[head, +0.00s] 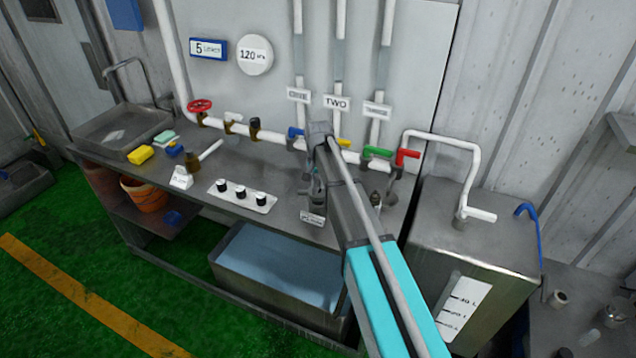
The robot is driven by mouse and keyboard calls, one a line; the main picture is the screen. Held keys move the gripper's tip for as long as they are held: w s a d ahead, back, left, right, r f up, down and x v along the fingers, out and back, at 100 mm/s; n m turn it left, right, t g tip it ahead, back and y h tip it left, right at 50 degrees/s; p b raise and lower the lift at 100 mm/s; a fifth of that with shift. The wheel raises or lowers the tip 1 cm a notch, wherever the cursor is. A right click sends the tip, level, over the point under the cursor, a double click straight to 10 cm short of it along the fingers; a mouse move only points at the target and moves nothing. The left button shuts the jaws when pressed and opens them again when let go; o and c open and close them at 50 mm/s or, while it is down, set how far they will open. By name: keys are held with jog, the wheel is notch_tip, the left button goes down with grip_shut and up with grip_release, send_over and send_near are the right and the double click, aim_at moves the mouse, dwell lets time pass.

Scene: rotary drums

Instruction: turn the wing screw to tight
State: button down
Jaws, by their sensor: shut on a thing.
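My gripper (316,197) points down at the bench top, in the middle of the head view, just behind a small label plate. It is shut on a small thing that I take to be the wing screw. The fingers and my arm hide nearly all of the screw, so its wings and their angle cannot be made out. The small label (312,219) stands at the bench's front edge, its text too small to read.
A panel with three black knobs (241,193) lies left of my gripper. Behind is a white pipe with a red handwheel (199,106) and coloured valve levers, including a green one (378,152). A steel tank (478,235) with a white crank stands right.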

aim_at(318, 181)
jog(key=c, duration=0.6)
grip_release()
jog(key=shift+n, duration=0.5)
jog(key=n, duration=0.8)
jog(key=shift+r+n, duration=0.2)
jog(key=shift+n, duration=0.1)
notch_tip(318, 181, up, 14)
jog(key=f+p, duration=0.1)
jog(key=p, duration=1.3)
jog(key=s+d+f+m+b, duration=0.1)
jog(key=s+d+f+b, duration=0.2)
jog(key=s, duration=0.6)
jog(key=s+d+f+m+b, duration=0.2)
jog(key=s+d+f+b, duration=0.2)
jog(key=s+f+b, duration=0.3)
jog(key=s+d+f+m+b, duration=0.2)
jog(key=s+f+b, duration=0.3)
jog(key=s, duration=0.6)
jog(key=shift+d+b, duration=0.35)
jog(key=shift+d, duration=0.35)
jog(key=shift+s, duration=0.1)
